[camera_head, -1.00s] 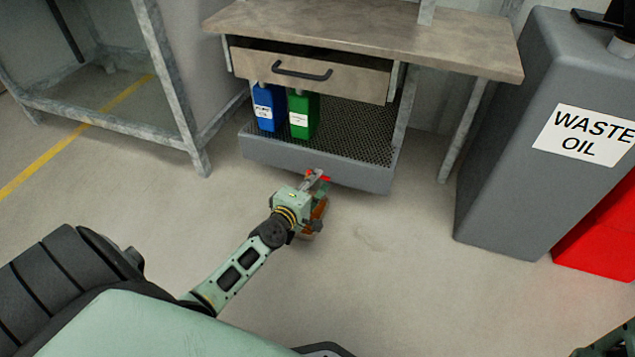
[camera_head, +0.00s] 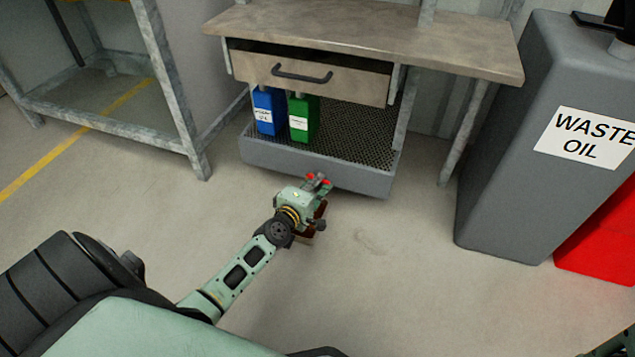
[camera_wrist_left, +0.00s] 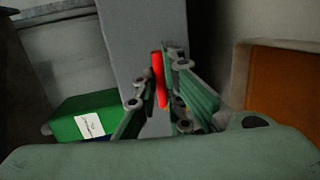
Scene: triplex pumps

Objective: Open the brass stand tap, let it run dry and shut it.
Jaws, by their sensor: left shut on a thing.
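The tap shows only as its red lever (camera_head: 311,176) at the front of the grey drip tray (camera_head: 300,165) under the bench; its body is hidden by my gripper. My left gripper (camera_head: 319,184) reaches low to it. In the left wrist view my left gripper (camera_wrist_left: 160,95) is shut on the red lever (camera_wrist_left: 158,78), which stands nearly upright between the fingers in front of a grey wall. Flow from the tap cannot be seen. My right gripper is out of view.
A brown container (camera_wrist_left: 285,85) is partly hidden beneath my left gripper. Blue (camera_head: 266,115) and green (camera_head: 302,120) cans stand on the tray's mesh under a drawer (camera_head: 310,75). A grey waste oil tank (camera_head: 500,180) stands right. The floor between is clear.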

